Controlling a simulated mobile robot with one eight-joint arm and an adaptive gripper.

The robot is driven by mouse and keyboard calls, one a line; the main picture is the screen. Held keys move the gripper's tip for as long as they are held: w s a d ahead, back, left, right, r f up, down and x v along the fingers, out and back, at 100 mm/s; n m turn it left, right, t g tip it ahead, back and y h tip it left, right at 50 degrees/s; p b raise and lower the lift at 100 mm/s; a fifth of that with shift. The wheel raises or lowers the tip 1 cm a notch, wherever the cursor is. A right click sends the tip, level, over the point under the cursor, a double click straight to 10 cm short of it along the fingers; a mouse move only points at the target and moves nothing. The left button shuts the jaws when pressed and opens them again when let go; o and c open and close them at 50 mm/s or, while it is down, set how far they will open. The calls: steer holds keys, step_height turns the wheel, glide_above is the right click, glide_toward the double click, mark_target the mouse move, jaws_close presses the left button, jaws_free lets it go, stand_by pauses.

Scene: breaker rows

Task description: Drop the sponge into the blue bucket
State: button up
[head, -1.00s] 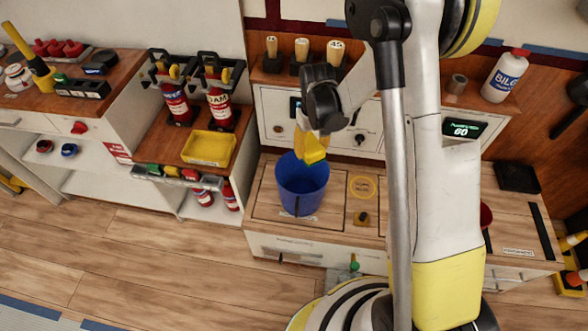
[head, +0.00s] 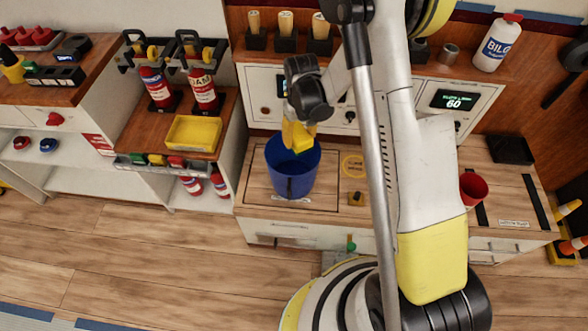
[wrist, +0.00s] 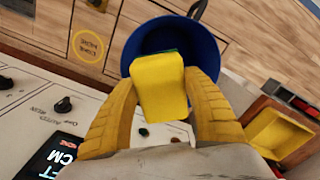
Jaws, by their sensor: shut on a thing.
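The yellow sponge (wrist: 159,90) is held between the two yellow fingers of my gripper (wrist: 160,105) in the wrist view. A thin green edge shows at its far end. In the head view my gripper (head: 298,138) points down, with the sponge just above the far part of the blue bucket's opening. The blue bucket (head: 292,182) stands upright on the wooden counter. In the wrist view the bucket (wrist: 140,45) lies beyond the sponge, which hides part of its opening.
A yellow tray (head: 193,133) sits on the lower shelf to the left, beside two red extinguishers (head: 203,92). A red cup (head: 473,188) stands on the counter at right. The control panel (head: 350,100) rises behind the bucket.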

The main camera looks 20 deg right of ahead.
steer(key=o, duration=1.2)
step_height(320, 180, up, 12)
steer(key=s+r+m+t, duration=0.1)
steer(key=s+r+t, duration=0.2)
steer(key=s+r, duration=0.75)
steer(key=s+r+m+t, duration=0.1)
steer(key=s+r+t, duration=0.3)
steer(key=s, duration=0.5)
steer(key=shift+s+a+r+m, duration=0.15)
steer(key=shift+s+r+m, duration=0.05)
steer(key=shift+r+m, duration=0.1)
